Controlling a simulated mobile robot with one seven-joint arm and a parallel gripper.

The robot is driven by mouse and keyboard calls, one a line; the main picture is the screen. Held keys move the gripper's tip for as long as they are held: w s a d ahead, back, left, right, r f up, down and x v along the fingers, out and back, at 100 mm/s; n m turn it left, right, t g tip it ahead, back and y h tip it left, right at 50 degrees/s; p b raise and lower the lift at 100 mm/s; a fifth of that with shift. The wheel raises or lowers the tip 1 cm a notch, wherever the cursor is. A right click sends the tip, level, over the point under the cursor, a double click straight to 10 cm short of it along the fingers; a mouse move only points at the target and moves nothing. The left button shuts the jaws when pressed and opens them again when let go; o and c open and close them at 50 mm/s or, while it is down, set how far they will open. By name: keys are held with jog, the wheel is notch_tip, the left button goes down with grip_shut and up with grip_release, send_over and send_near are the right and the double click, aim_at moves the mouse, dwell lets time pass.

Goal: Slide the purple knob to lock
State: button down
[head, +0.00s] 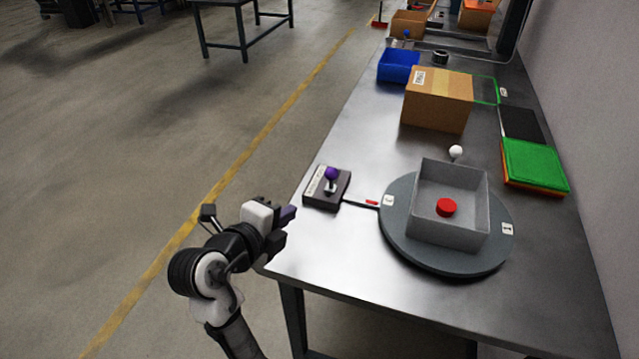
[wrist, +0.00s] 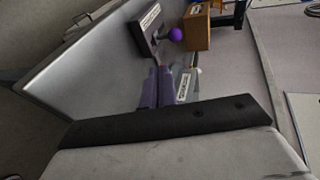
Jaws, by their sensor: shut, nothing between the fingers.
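The purple knob (head: 332,173) is a small ball on a short lever. It stands on a dark base box (head: 322,192) with a label, near the left edge of the metal table. The knob also shows in the wrist view (wrist: 175,34), beyond my fingertips. My gripper (head: 290,214) is at the table's left edge, in front of and to the left of the box, apart from the knob. Its purple-grey fingers (wrist: 157,88) are shut together with nothing between them. A thin bar with a red mark (head: 370,202) runs from the box towards the round turntable.
The grey turntable (head: 396,240) carries an open grey bin (head: 450,180) holding a red cylinder (head: 446,207). A white ball (head: 456,152) stands behind it. A cardboard box (head: 438,100), a blue bin (head: 398,66) and a green tray (head: 533,163) stand farther back. The table front is clear.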

jog(key=p, duration=0.2)
send_near(326, 172)
jog(key=f, duration=0.1)
jog(key=d+f, duration=0.1)
jog(key=f, duration=0.2)
jog(key=shift+w+d+f, duration=0.25)
jog(key=shift+w, duration=0.15)
jog(key=shift+w+d+r+p, duration=0.1)
jog(key=shift+w+d+p, duration=0.25)
jog(key=shift+w, duration=0.25)
jog(key=shift+w+d+r+p, duration=0.1)
jog(key=shift+w+d+p, duration=0.25)
jog(key=shift+w, duration=0.25)
jog(key=shift+w+d+r+p, duration=0.1)
jog(key=shift+w+d+p, duration=0.15)
jog(key=shift+w+p, duration=0.25)
jog(key=shift+w+f, duration=0.1)
jog(key=shift+w, duration=0.05)
jog(key=w+b, duration=0.1)
jog(key=w+d+b, duration=0.1)
jog(key=w+b, duration=0.1)
jog(key=shift+w+d+f, duration=0.1)
jog(key=shift+w+f, duration=0.05)
jog(key=shift+w, duration=0.2)
jog(key=shift+w+d+b, duration=0.15)
jog(key=shift+w+b, duration=0.25)
jog(key=shift+w, duration=0.1)
jog(key=shift+r, duration=0.3)
jog(key=shift+s+f, duration=0.1)
